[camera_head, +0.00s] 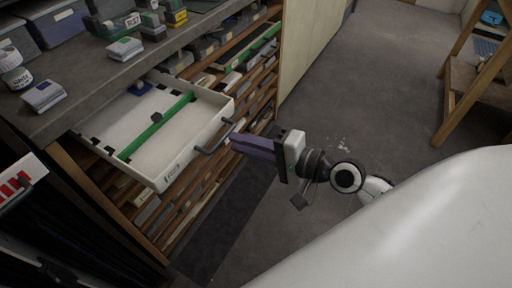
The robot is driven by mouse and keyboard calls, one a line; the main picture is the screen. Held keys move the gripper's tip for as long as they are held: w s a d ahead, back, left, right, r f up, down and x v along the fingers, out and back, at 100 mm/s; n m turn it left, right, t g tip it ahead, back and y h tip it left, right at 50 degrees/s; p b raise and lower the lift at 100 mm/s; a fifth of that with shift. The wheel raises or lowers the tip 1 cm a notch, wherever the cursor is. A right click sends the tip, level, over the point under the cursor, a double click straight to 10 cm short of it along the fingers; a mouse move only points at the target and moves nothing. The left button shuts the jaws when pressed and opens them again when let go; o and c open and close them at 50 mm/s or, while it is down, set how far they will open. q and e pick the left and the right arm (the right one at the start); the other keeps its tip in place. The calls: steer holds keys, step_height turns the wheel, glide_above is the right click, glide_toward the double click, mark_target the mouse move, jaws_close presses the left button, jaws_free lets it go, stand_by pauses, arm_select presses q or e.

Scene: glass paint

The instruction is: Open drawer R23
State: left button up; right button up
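A white drawer (178,158) with a green divider (157,127) stands pulled out of the wooden drawer cabinet (150,225). Its label is too small to read. A dark grey bar handle (216,139) is on its front. My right gripper (234,142) reaches in from the right, its purple fingers at the handle. The fingers look close together, but I cannot tell whether they clasp the handle or only touch it. Inside the drawer lie a small blue piece (141,90) and small dark pieces. My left gripper is not in view.
A grey worktop (75,95) above the drawer holds boxes, paper stacks (44,95) and small containers. More shallow drawers fill the cabinet. A wooden stool or ladder (472,85) stands at the right. The floor (370,75) between is mostly clear, with small white bits.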

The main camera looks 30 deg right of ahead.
steer(key=v, duration=0.4)
steer(key=shift+s+d+b, duration=0.1)
steer(key=shift+s+b, duration=0.1)
steer(key=shift+b, duration=0.2)
steer(key=s+a+f+n+g+h, duration=0.1)
steer(key=s+f+n, duration=0.3)
steer(key=f, duration=0.4)
steer(key=s+a+f+n+g+h, duration=0.2)
steer(key=s+a+f+n, duration=0.1)
steer(key=f, duration=0.6)
steer(key=s+a+f+n+g+h, duration=0.2)
steer(key=s+f+n, duration=0.4)
steer(key=f+n, duration=0.1)
steer(key=shift+a+f, duration=0.4)
steer(key=shift+f, duration=0.35)
